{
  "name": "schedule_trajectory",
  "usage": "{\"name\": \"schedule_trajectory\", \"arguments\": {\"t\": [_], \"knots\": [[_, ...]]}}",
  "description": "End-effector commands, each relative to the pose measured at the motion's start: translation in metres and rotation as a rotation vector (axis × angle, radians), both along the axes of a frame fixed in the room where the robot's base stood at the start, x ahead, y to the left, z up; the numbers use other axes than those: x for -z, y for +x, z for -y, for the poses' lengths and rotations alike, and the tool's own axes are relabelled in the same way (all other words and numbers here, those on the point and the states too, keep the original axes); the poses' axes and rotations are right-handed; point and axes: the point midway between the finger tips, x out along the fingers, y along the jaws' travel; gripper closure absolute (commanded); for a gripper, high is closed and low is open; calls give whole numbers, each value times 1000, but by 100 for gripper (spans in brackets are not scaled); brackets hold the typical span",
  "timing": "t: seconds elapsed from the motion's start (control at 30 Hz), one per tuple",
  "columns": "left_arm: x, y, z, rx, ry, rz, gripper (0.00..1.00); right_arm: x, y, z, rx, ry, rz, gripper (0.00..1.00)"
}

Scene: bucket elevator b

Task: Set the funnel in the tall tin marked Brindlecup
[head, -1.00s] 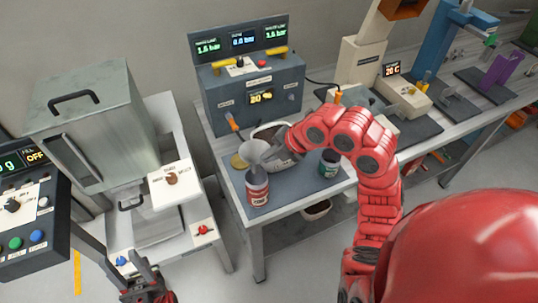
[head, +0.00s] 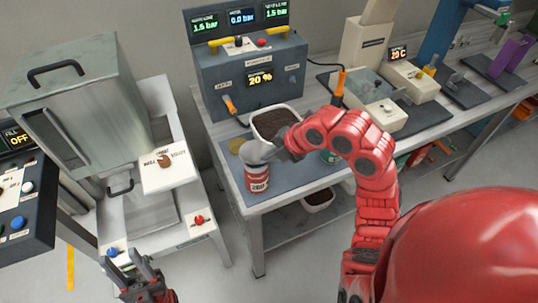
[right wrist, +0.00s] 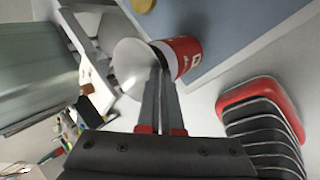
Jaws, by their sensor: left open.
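The grey funnel (head: 257,152) is at the mouth of a red tin (head: 257,179) with a white label, too small to read. The tin stands upright on the blue-grey mat. My right gripper (head: 277,151) is shut on the funnel's side. In the right wrist view, the funnel's pale cone (right wrist: 133,66) lies against the open end of the red tin (right wrist: 187,57), with my right fingers (right wrist: 160,72) close together beside it. The spout is hidden, so its depth in the tin cannot be told. My left gripper (head: 143,274) is open and empty at lower left.
A white tub of dark grounds (head: 273,121) stands behind the funnel. A green tin (head: 329,157) is mostly hidden by my right arm. A brass-coloured disc (head: 236,146) lies left of the funnel. A control box (head: 250,80) stands behind; a steel hopper (head: 80,105) is at left.

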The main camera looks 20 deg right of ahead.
Motion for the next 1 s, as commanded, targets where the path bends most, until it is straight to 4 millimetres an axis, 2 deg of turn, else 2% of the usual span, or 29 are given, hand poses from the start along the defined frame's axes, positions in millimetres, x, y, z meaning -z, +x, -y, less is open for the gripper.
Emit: {"name": "schedule_trajectory", "arguments": {"t": [0.1, 0.43, 0.63, 0.67, 1.0], "knots": [[8, 0, 0, 0, 0, 0, 54, 9, 0, 0, 0, 0, 0, 100], [9, 0, 0, 0, 0, 0, 54, 13, -1, 0, -1, -1, -8, 100], [9, 0, 0, 0, 0, 0, 54, 14, -2, 0, 0, -2, -11, 65], [9, 0, 0, 0, 0, 0, 54, 14, -2, 0, 0, -2, -11, 63], [-8, 0, 0, 0, 0, 0, 54, -6, -2, 0, -1, -2, -11, 63]]}}
